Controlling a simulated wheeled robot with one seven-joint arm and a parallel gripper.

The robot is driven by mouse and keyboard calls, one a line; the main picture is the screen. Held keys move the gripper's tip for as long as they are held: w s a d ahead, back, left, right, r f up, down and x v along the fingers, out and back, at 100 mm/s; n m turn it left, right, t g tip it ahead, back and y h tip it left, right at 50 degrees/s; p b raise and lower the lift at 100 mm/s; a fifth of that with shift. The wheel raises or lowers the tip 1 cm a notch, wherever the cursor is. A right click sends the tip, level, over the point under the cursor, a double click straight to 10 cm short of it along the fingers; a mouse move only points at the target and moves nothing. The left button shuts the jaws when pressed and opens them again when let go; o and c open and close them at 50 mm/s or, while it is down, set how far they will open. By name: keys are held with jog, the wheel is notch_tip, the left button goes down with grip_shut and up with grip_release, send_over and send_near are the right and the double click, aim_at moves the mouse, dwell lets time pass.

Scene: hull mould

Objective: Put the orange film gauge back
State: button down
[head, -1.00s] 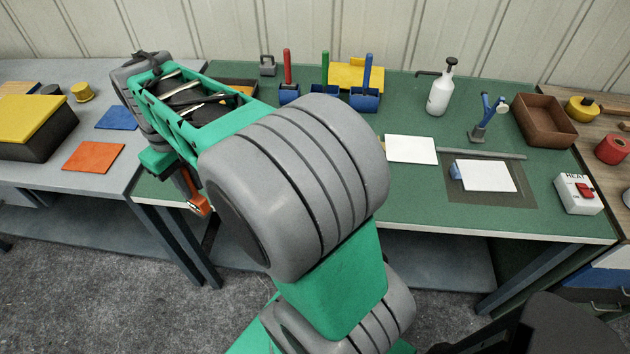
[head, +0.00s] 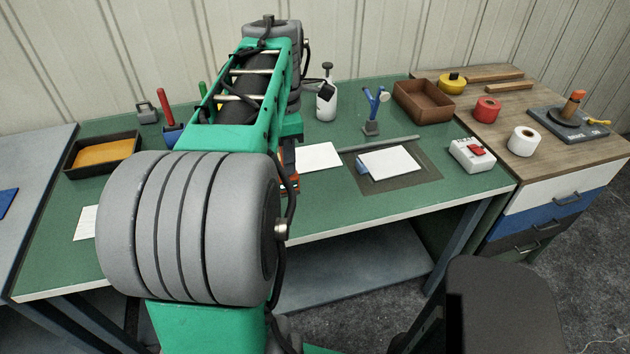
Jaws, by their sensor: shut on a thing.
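My gripper (head: 288,168) shows only in part, behind my arm, at the front middle of the green bench (head: 330,215). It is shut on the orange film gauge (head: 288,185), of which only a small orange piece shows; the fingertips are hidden. The gauge appears just left of a white panel (head: 319,157), near the bench's front edge. I cannot tell whether it touches anything. A small grey stand with a blue forked top (head: 373,108) is upright at the back, right of my gripper.
A white panel with a blue end piece (head: 392,161) lies on a dark mat. A grey bar (head: 380,144), a white bottle (head: 326,102), a brown tray (head: 424,101) and a heat box (head: 472,154) stand around it. A black tray with orange inside (head: 103,152) is at left.

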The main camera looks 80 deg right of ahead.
jog(key=s+d+f+p, duration=0.1)
jog(key=s+d+f, duration=0.3)
jog(key=d+f, duration=0.4)
jog(key=shift+d+f, duration=0.2)
jog(key=shift+f, duration=1.4)
jog(key=c, duration=1.3)
grip_release()
jog(key=shift+r, duration=0.1)
